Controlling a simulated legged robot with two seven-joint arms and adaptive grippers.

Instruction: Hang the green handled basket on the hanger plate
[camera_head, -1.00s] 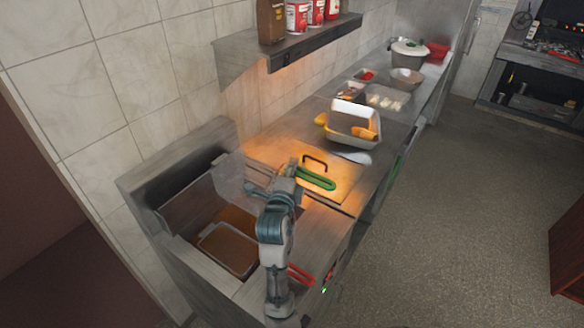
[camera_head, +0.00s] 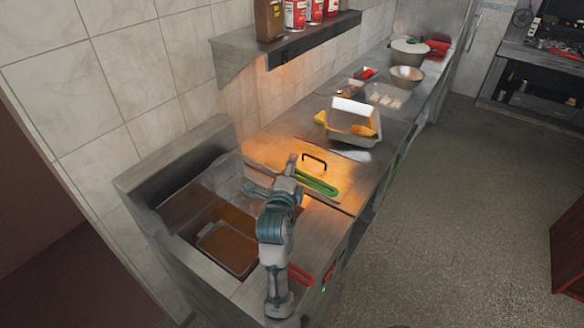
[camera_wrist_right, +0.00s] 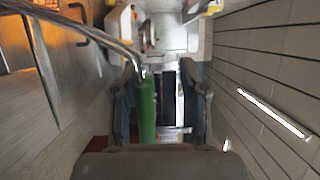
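The green handled basket (camera_head: 226,178) is a grey mesh basket that looks raised above the back of the fryer. Its green handle (camera_head: 318,186) points to the front right. In the right wrist view the green handle (camera_wrist_right: 147,112) lies between my right gripper's fingers (camera_wrist_right: 163,105), nearer the left one. The metal back panel of the fryer, apparently the hanger plate (camera_head: 150,172), stands left of the basket. My left gripper is not in view.
A second basket (camera_head: 228,247) with a red handle (camera_head: 300,275) sits in the near fryer well. A board or lid with a dark handle (camera_head: 314,161) lies right of the fryer. A white container (camera_head: 350,122) stands beyond it, and a wall shelf (camera_head: 290,40) hangs above.

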